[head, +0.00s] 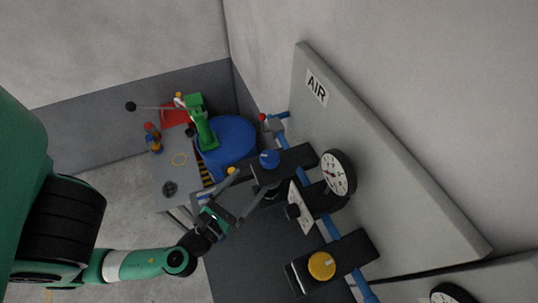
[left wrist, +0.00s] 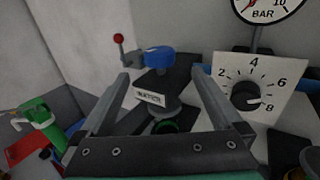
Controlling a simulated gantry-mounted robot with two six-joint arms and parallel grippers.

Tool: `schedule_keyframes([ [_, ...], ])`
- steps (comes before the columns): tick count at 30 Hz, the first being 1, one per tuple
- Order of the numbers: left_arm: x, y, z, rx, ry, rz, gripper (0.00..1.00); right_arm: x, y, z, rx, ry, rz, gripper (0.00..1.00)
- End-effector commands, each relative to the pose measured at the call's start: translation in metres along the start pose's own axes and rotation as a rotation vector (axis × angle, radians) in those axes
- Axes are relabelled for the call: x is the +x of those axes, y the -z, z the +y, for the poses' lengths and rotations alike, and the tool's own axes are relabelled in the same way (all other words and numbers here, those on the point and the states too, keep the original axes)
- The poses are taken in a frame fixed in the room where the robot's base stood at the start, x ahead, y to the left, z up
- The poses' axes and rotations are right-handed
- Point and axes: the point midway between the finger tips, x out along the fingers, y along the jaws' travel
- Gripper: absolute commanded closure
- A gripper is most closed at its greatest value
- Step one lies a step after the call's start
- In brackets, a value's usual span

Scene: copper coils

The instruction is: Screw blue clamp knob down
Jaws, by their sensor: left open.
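The blue clamp knob (head: 270,159) sits on top of a dark clamp block (head: 292,161) on the blue pipe along the wall. In the left wrist view, the blue knob (left wrist: 160,56) shows just beyond the fingertips, above a block with a white label (left wrist: 149,97). My left gripper (head: 252,180) is open, its fingers pointing toward the clamp. In its wrist view the two fingers (left wrist: 159,76) stand apart, with nothing held between them. I cannot tell whether a finger touches the block. My right gripper is in neither view.
A round gauge (head: 338,172) and a white dial plate (left wrist: 254,85) stand right of the clamp. A yellow knob (head: 321,265) on a second block is nearer. A red-tipped valve lever (left wrist: 118,38) is behind. A blue drum (head: 238,135) and green robot model (head: 203,125) stand farther back.

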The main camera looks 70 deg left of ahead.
Motion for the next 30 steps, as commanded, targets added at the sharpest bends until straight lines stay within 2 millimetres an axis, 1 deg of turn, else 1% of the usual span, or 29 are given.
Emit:
schedule_keyframes([
  [7,0.025,-0.004,0.004,-0.001,-0.01,-0.004,0.0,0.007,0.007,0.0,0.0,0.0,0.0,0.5],
  [11,0.05,-0.006,0.003,-0.003,-0.01,-0.005,0.0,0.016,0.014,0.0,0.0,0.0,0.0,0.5],
  [15,0.081,-0.007,0.002,-0.003,-0.005,-0.005,0.0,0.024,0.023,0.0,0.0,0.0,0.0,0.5],
  [18,0.097,-0.004,0.001,-0.001,-0.003,-0.004,0.0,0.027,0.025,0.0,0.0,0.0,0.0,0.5],
  [21,0.106,-0.003,0.001,-0.002,0.0,-0.003,0.0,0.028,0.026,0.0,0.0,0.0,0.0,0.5],
  [23,0.108,-0.002,0.001,-0.002,0.0,-0.003,0.0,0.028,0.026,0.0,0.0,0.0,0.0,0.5],
  [30,0.109,-0.001,0.001,-0.001,0.001,-0.003,0.0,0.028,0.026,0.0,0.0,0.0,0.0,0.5],
])
